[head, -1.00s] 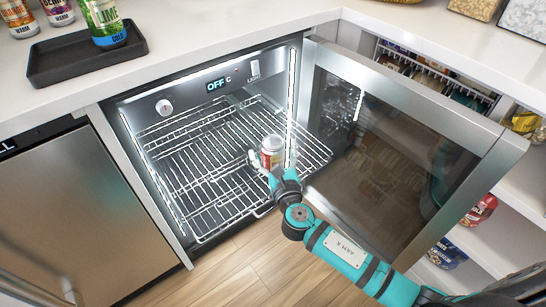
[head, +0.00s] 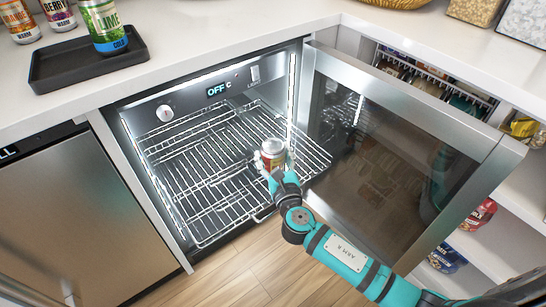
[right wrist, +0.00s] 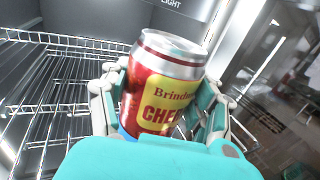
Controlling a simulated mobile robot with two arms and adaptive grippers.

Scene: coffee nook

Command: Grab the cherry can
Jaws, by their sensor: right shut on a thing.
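The cherry can (head: 272,151) is red with a yellow label and a silver top. It is at the right front part of the wire rack (head: 205,195) inside the open cooler. In the right wrist view the can (right wrist: 163,85) stands between the fingers, tilted slightly in the picture, with part of its label reading "CHE". My right gripper (head: 270,163) is shut on it, with a finger on each side. The can's lower part is hidden by the gripper, so I cannot tell whether it touches the rack. My left gripper is not in view.
The cooler's glass door (head: 390,150) stands open to the right of my right arm. A black tray (head: 85,66) with a lime can (head: 104,25) is on the counter, beside other cans. Shelves with packages are at the right. The rack's left side is empty.

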